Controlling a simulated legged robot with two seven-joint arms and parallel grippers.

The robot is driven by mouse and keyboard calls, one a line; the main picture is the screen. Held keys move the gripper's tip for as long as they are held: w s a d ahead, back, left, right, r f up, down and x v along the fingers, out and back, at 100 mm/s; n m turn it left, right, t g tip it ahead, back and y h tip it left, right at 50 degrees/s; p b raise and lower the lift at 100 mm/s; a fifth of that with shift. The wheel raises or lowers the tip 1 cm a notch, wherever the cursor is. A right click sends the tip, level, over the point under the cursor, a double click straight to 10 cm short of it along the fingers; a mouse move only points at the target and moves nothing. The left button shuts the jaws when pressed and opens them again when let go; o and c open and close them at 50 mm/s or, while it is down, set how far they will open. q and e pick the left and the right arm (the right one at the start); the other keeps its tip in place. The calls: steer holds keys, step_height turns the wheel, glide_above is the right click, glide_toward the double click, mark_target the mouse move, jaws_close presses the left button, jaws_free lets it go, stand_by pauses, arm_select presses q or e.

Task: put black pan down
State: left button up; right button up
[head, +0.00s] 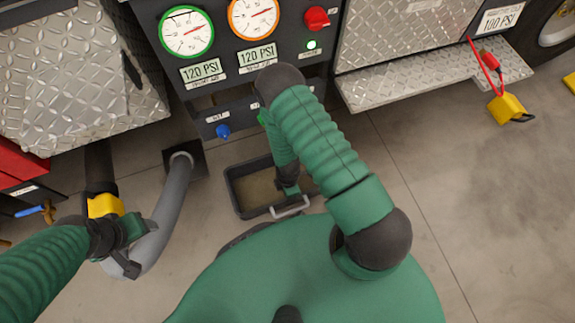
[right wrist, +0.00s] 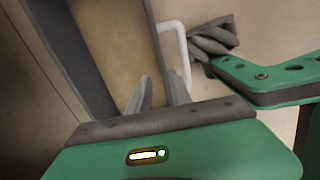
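The black pan (head: 236,205) is a rectangular tray with a brownish inside and a pale handle (head: 291,207) on its near right side. It is below the pump panel; I cannot tell whether it touches the floor. My right gripper (head: 289,190) is at its right side, partly hidden by my arm. In the right wrist view the fingers (right wrist: 158,88) straddle the pan's wall (right wrist: 153,38) beside the handle (right wrist: 180,45) and look closed on it.
A grey hose (head: 172,210) curves over the floor left of the pan. The pump panel (head: 235,105) with gauges stands behind it. The floor (head: 470,190) at the right is clear.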

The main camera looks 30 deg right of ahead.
steer(key=w+r+m+t, duration=0.1)
steer(key=w+r+m, duration=0.3)
steer(key=r, duration=0.9)
steer(key=w+r+m+t, duration=0.1)
steer(key=r+m, duration=0.5)
steer(key=r, duration=0.6)
steer(key=s+a+r+m, duration=0.1)
steer(key=s+r+m, duration=0.3)
steer(key=r, duration=0.5)
steer(key=shift+s+a+r+m+t, duration=0.25)
steer(key=shift+s+r+m+t, duration=0.05)
steer(key=shift+m, duration=0.3)
steer(key=w+p+v, duration=0.2)
steer(key=p+v, duration=1)
steer(key=p, duration=0.1)
steer(key=w+r+p+v, duration=0.1)
steer(key=w+p+v, duration=0.2)
steer(key=p+v, duration=0.9)
steer(key=w+r+p+v, duration=0.1)
steer(key=w+p+v, duration=0.2)
steer(key=p+v, duration=1)
steer(key=shift+w+r+p, duration=0.2)
steer(key=shift+r+p, duration=0.15)
